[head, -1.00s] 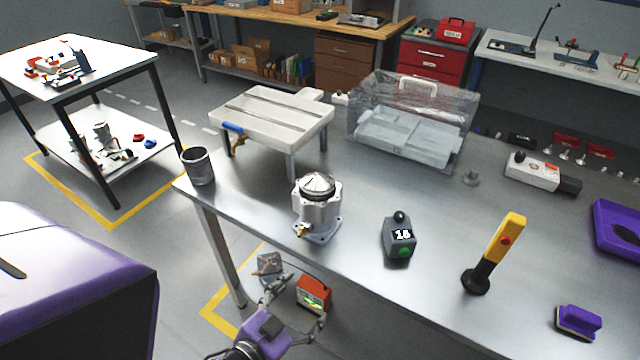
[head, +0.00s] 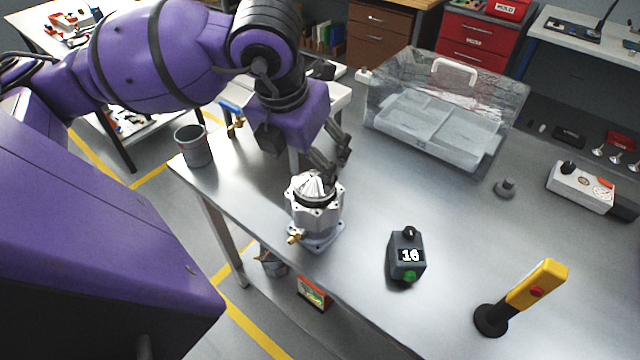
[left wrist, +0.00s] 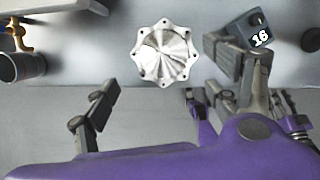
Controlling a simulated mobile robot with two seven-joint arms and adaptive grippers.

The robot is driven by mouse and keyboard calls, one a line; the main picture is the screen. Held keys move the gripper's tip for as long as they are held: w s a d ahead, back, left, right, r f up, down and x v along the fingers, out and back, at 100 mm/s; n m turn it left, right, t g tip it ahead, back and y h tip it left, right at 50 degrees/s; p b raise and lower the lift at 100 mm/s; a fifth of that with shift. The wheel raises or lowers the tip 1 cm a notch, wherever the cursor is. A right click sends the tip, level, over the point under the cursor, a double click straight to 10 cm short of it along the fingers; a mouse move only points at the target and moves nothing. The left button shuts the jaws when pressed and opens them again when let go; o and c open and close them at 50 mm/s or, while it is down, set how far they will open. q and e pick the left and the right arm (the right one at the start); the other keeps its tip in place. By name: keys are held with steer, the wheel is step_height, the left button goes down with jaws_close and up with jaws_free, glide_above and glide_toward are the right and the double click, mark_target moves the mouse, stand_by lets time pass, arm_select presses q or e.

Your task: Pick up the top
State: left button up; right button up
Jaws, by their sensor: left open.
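The top (head: 316,187) is a silver, ribbed, cone-like cover with a scalloped, bolted rim. It sits upright on the machined housing (head: 317,228), which has a brass fitting at its side and stands near the table's front edge. In the left wrist view the top (left wrist: 165,53) shows from above, beyond and between my spread fingers. My left gripper (head: 333,152) is open and empty, just above and behind the top in the head view; it also shows in the left wrist view (left wrist: 160,80). I see no contact with the top.
A grey box reading 16 (head: 407,256) stands right of the housing, and a yellow-black handheld device (head: 528,290) farther right. A metal cup (head: 194,146) stands at the left table edge. A clear case (head: 445,105) is behind. The tabletop between is bare.

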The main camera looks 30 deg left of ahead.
mark_target(311, 179)
arm_select(q)
steer(key=x, duration=0.7)
steer(key=shift+f, duration=0.15)
steer(key=shift+c, duration=0.3)
steer(key=c, duration=1.4)
